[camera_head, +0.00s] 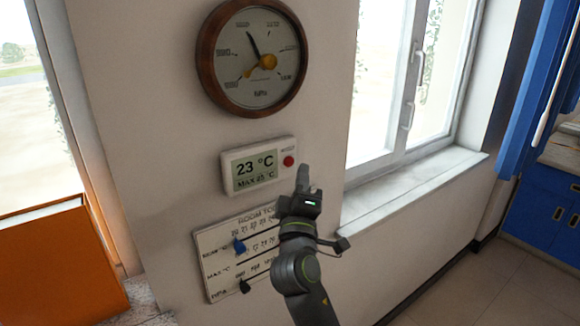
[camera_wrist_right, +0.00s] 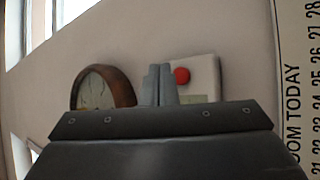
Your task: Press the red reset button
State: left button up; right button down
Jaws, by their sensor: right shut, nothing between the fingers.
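The red reset button (camera_head: 288,161) is a small round knob at the right end of a white wall thermometer (camera_head: 238,188). The thermometer's display reads 23 °C, with a MAX line below. My right gripper (camera_head: 303,170) is shut and empty, its fingertips just right of and slightly below the button in the head view. I see no clear contact. In the right wrist view the button (camera_wrist_right: 182,75) shows just right of the shut fingers (camera_wrist_right: 157,72), and they hide part of the thermometer. My left gripper is not in view.
A round wooden-framed gauge (camera_head: 252,93) hangs above the thermometer. A ROOM TODAY board (camera_head: 215,262) with a blue slider (camera_head: 239,245) and a dark slider hangs below, partly behind my right arm. A window with a marble sill (camera_head: 400,205) is to the right.

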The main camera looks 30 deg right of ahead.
jog(key=shift+w, duration=0.85)
dwell(1.5)
jog(key=shift+w+a+b, duration=0.1)
jog(key=shift+w+b, duration=0.2)
jog(key=shift+w, duration=0.1)
jog(key=shift+w, duration=0.3)
dwell(0.4)
jog(key=shift+s, duration=0.15)
dwell(0.3)
jog(key=shift+s, duration=0.65)
jog(key=shift+s+d+p, duration=0.2)
jog(key=shift+s+p, duration=0.55)
jog(key=shift+s, duration=1.7)
